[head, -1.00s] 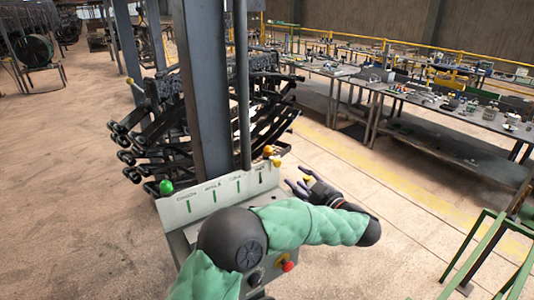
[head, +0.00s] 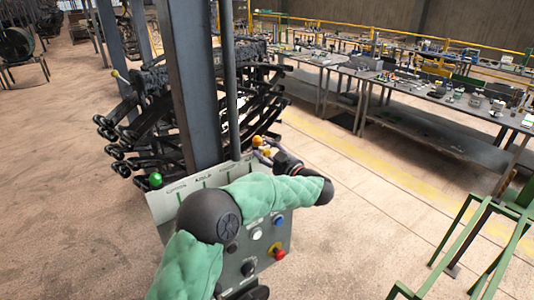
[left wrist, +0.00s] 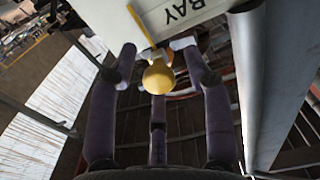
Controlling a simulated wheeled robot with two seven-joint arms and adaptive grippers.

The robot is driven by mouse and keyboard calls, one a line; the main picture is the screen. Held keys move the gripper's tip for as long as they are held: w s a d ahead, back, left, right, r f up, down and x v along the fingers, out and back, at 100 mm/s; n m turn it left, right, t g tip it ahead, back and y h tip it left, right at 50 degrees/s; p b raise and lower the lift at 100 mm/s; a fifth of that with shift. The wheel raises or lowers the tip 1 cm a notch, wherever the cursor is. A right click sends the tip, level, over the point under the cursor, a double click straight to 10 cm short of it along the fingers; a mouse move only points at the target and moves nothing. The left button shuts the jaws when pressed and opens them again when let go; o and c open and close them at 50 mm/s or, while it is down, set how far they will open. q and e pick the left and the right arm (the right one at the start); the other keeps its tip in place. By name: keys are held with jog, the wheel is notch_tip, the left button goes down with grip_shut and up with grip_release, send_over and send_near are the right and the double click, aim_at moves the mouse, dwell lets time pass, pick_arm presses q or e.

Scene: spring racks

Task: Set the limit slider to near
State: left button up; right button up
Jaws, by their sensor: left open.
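A pale slotted panel (head: 166,208) with printed labels stands at the foot of a grey column. A green ball knob (head: 155,180) is at its left end. An orange knob (head: 258,141) and a yellow knob (head: 265,153) are at its right end. I cannot read which slider is the limit one. My left gripper (head: 266,151) is at the yellow knob. In the left wrist view the yellow knob (left wrist: 158,77) sits between the open fingers of the left gripper (left wrist: 158,60), beside a label reading BAY. Contact is unclear. My left arm hides part of the panel. My right gripper is not in view.
A control box (head: 266,226) with a red button (head: 279,254) and other buttons is below the panel. The grey column (head: 195,90) and a rack of dark springs (head: 150,125) rise behind. A green frame (head: 480,235) stands at right. Floor between is clear.

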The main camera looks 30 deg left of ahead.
pick_arm(q)
grip_shut()
